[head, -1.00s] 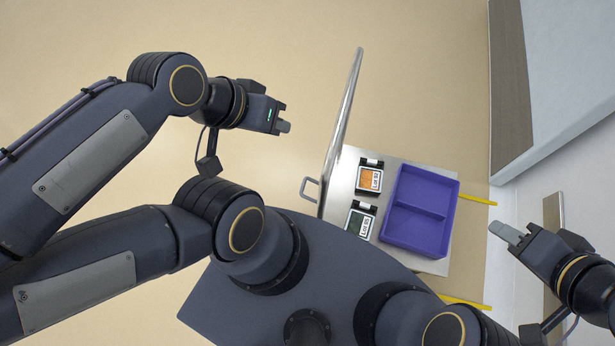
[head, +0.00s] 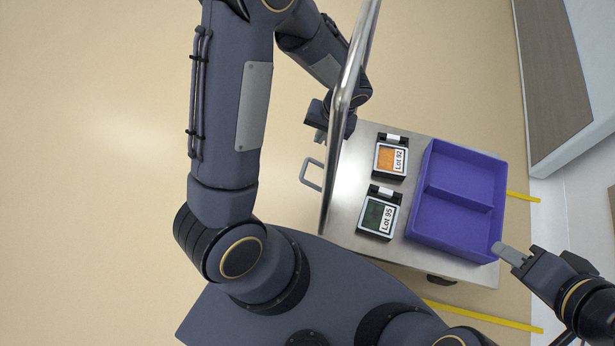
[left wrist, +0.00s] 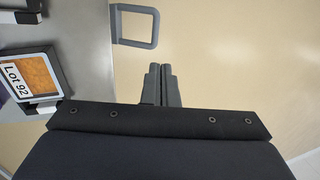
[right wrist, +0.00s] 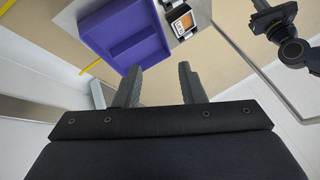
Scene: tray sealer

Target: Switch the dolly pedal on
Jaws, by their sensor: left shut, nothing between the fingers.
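The grey loop-shaped pedal (head: 311,174) sticks out from the left edge of the steel dolly (head: 338,212) in the head view. It also shows at the top of the left wrist view (left wrist: 153,28), beside the dolly. My left gripper (head: 320,137) is beyond the pedal in the head view, by the dolly's left edge and partly behind the handle bar. Its fingers are together and empty in the left wrist view (left wrist: 161,72), a little apart from the loop in the picture. My right gripper (head: 500,249) is beside the purple tray's near right corner; its fingers stand apart and empty in the right wrist view (right wrist: 160,80).
A tall steel handle bar (head: 346,95) rises along the dolly's left side. The dolly carries a purple two-part tray (head: 428,226) and two labelled packs, Lot 92 (head: 390,160) and Lot 95 (head: 377,217). Open floor (head: 90,180) lies left; a cabinet stands at upper right.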

